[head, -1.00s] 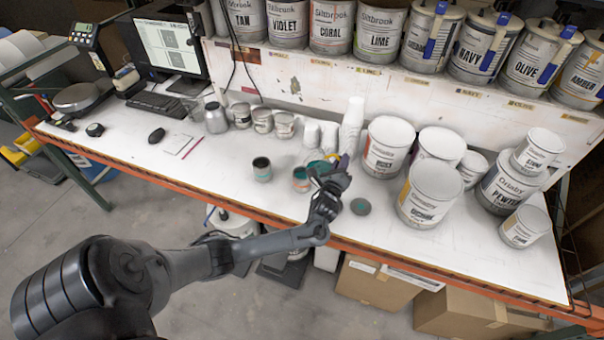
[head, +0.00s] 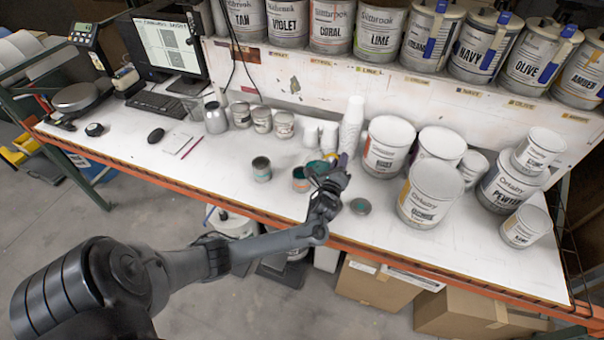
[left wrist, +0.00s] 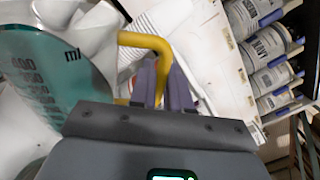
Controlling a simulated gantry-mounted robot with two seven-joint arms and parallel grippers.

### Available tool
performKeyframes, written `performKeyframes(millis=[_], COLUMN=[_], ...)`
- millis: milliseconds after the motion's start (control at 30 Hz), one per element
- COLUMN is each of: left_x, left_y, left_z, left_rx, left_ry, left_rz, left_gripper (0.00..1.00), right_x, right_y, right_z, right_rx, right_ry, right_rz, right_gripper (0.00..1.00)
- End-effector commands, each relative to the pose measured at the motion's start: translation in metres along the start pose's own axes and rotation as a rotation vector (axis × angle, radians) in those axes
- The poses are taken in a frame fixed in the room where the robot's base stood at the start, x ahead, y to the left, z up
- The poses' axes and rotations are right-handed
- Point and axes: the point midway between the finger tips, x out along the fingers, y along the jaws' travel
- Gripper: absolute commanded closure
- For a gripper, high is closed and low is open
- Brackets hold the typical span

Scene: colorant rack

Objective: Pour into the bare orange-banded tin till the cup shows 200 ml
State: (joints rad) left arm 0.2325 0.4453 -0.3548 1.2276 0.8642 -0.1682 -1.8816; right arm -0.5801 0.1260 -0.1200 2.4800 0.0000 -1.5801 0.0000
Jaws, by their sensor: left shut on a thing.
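My left gripper (head: 338,170) is shut on the yellow handle (left wrist: 148,42) of the measuring cup; both fingers close around it in the left wrist view. The cup (left wrist: 40,75) looks teal there, with "ml" and a column of numbers, and leans in the picture; its liquid level cannot be read. In the head view the cup (head: 316,168) is a small teal shape, partly hidden by the gripper, just above and right of a small orange-banded tin (head: 300,185). Whether anything flows into the tin cannot be seen. My right gripper is not in view.
A small dark-topped tin (head: 262,174) stands left of the orange-banded one. Stacked white cups (head: 351,125) stand behind, large pails (head: 430,196) to the right. The bench front left of the tins is clear.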

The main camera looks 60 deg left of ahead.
Motion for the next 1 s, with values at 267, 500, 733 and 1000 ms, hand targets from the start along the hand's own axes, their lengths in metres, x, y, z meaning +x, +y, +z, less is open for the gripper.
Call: performKeyframes(millis=[267, 500, 733, 1000], left_x=[0.0003, 0.0001, 0.0000, 0.0001], left_y=[0.0004, 0.0007, 0.0006, 0.0000], left_z=[0.0019, 0.0031, 0.0045, 0.0067], left_rx=[-0.017, -0.031, -0.045, -0.061], left_ry=[-0.003, -0.004, -0.006, -0.007], left_rz=[-0.001, -0.001, -0.001, -0.001], left_gripper=[1.00, 1.00, 1.00, 1.00], right_x=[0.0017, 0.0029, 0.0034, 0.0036], right_y=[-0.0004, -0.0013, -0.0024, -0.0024], right_z=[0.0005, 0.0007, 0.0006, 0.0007], right_rx=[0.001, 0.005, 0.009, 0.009], right_ry=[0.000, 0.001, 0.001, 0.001], right_rz=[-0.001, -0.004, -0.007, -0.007], right_gripper=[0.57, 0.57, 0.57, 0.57])
